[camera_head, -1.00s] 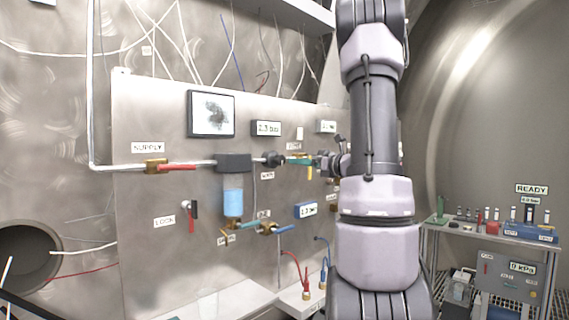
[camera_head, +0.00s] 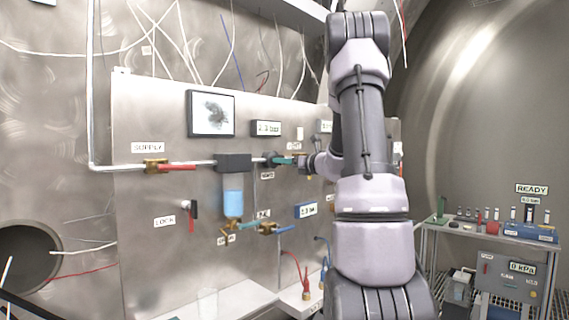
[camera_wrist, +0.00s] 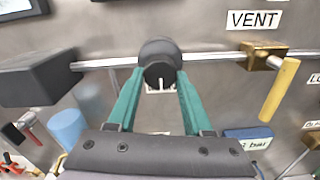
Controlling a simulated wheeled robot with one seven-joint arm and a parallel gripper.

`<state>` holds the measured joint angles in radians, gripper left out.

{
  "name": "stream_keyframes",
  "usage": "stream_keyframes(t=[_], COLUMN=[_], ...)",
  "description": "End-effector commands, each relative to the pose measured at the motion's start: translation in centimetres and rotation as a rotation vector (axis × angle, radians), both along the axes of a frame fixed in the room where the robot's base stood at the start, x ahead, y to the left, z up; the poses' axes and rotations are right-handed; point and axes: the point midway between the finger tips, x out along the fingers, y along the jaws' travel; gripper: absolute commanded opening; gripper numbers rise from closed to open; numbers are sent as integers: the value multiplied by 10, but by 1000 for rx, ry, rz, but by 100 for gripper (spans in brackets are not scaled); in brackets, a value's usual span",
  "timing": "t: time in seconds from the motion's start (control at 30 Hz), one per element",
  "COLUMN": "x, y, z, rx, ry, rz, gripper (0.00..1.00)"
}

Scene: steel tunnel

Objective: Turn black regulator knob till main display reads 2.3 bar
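The black regulator knob (camera_wrist: 160,58) sits on the horizontal pipe in the upper middle of the wrist view. It also shows in the head view (camera_head: 271,158), partly covered by my fingers. My gripper (camera_wrist: 161,78) has its two green fingers apart, with the tips at the knob's left and right sides. I cannot tell whether they touch it. In the head view, my gripper (camera_head: 284,160) reaches the knob from the right. The main display (camera_head: 267,128) is above the knob; its digits are small and seem to read 2.3 bar.
A brass vent valve with a yellow handle (camera_wrist: 281,88) is close right of my fingers. A dark block (camera_wrist: 38,78) is on the pipe at left. A blue display (camera_wrist: 248,138) is low right. The red supply handle (camera_head: 178,167) is farther left.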

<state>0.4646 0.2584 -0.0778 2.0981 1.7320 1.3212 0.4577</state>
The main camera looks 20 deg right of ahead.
Motion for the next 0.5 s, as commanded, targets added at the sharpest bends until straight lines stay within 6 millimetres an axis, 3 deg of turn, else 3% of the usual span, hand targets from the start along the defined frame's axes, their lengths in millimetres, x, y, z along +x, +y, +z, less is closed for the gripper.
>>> stream_keyframes(t=[0.03,0.1,0.5], x=[0,0,0], y=[0,0,0], z=[0,0,0], rx=[0,0,71], ry=[0,0,26], rz=[0,0,0], gripper=[24,0,0])
